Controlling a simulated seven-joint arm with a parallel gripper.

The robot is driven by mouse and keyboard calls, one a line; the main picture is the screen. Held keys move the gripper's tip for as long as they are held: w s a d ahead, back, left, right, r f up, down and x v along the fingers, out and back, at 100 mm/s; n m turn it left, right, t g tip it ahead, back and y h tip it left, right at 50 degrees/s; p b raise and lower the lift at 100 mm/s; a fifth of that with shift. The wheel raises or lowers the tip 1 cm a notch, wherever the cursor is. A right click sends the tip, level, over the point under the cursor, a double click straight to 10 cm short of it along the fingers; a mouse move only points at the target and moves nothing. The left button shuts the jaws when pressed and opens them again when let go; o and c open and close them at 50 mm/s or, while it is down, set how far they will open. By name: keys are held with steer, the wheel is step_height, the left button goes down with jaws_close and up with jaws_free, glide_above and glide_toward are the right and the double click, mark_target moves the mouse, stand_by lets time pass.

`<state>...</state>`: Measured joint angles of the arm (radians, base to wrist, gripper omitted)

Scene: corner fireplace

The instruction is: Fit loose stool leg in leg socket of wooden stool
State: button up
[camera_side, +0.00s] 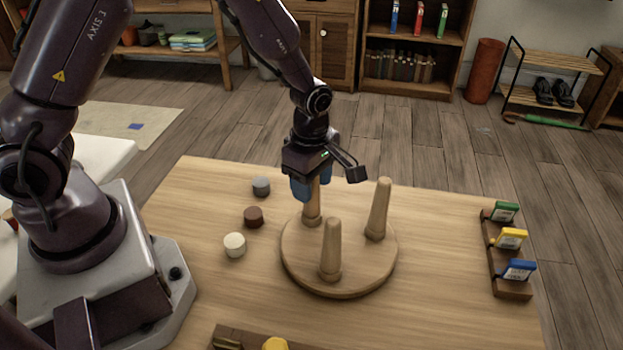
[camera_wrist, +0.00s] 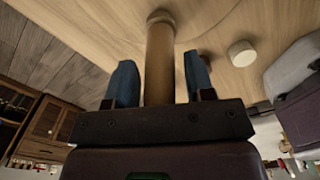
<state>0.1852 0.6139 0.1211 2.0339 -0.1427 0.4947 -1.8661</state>
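The wooden stool (camera_side: 340,284) lies upside down on the table, its round seat flat and its legs pointing up. Two legs stand on it, one at the right (camera_side: 380,208) and one at the front (camera_side: 331,247). A third leg (camera_side: 312,208) stands upright at the seat's back left, its lower end meeting the seat; it also shows in the wrist view (camera_wrist: 159,62). My gripper (camera_side: 313,187) is above the seat, its blue fingers either side of this leg. In the wrist view, narrow gaps show between leg and fingers. The socket itself is hidden by the leg.
Grey (camera_side: 261,186), brown (camera_side: 253,216) and cream (camera_side: 235,245) round pieces lie left of the stool. A brown rack (camera_side: 512,289) with green, yellow and blue labelled items stands at the right. A wooden tray (camera_side: 232,338) lies at the front edge. Table between stool and rack is clear.

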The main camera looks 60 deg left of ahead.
steer(key=shift+o, duration=0.5)
step_height(320, 180, up, 13)
steer(key=shift+f, duration=0.1)
steer(key=shift+m, duration=0.6)
steer(key=shift+s+f+m, duration=0.1)
steer(key=shift+s+m, duration=0.15)
steer(key=shift+m, duration=0.65)
steer(key=s+a+r+m+t, duration=0.3)
steer(key=s+r+m+t, duration=0.2)
steer(key=s+r+m, duration=0.7)
steer(key=shift+s+r+m+t, duration=0.3)
steer(key=shift+s+m, duration=1.7)
steer(key=shift+m, duration=1.4)
